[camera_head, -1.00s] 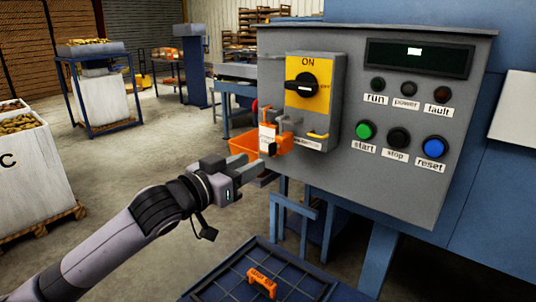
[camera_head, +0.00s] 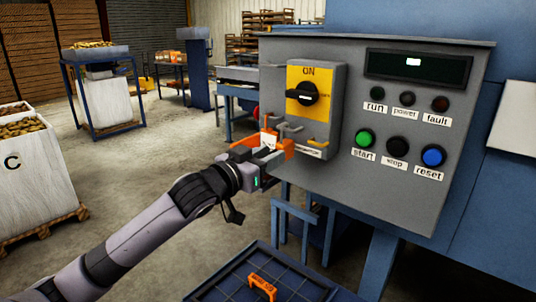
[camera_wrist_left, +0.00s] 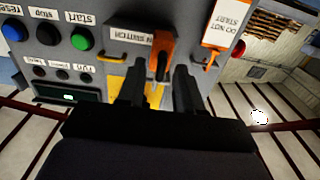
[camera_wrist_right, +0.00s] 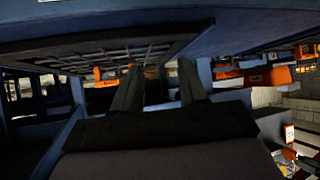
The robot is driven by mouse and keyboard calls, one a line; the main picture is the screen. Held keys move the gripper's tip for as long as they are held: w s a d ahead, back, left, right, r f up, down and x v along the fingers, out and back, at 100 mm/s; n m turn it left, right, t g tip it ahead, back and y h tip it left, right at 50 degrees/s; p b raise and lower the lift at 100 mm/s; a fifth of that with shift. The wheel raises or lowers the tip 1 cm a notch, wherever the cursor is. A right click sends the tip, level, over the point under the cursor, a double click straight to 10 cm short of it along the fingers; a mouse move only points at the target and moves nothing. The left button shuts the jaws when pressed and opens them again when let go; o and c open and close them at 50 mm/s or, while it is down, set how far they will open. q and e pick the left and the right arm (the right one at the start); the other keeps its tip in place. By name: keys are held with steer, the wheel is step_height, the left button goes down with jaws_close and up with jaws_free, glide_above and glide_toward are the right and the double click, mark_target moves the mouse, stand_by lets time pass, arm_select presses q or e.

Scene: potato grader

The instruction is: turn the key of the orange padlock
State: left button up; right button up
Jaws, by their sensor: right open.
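The orange padlock (camera_head: 288,148) hangs at the lower left of the yellow switch plate (camera_head: 297,78) on the grey control box. In the left wrist view, which is upside down, the padlock (camera_wrist_left: 162,50) stands in line with the gap between my left fingertips. My left gripper (camera_head: 268,155) is open, close in front of the padlock; I cannot tell whether it touches. The key cannot be made out. A "DO NOT START" tag (camera_wrist_left: 222,28) hangs beside the padlock. My right gripper (camera_wrist_right: 158,85) is open and empty, low down near a gridded surface; it is outside the head view.
Start (camera_head: 364,138), stop (camera_head: 397,146) and reset (camera_head: 433,155) buttons are right of the switch. A blue tray (camera_head: 235,280) with an orange item (camera_head: 262,287) lies below. Blue frame legs stand under the box. Open floor lies to the left.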

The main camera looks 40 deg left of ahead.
arm_select(q)
steer(key=shift+w, duration=0.15)
jaws_close()
steer(key=n+p, duration=0.2)
steer(key=n, duration=0.4)
steer(key=n+p, duration=0.1)
steer(key=n, duration=0.5)
steer(key=n+p, duration=0.2)
steer(key=n, duration=0.3)
steer(key=shift+a+f+n+p, duration=0.3)
steer(key=shift+a+f+n, duration=0.05)
steer(key=shift+a+n, duration=0.05)
stand_by(0.6)
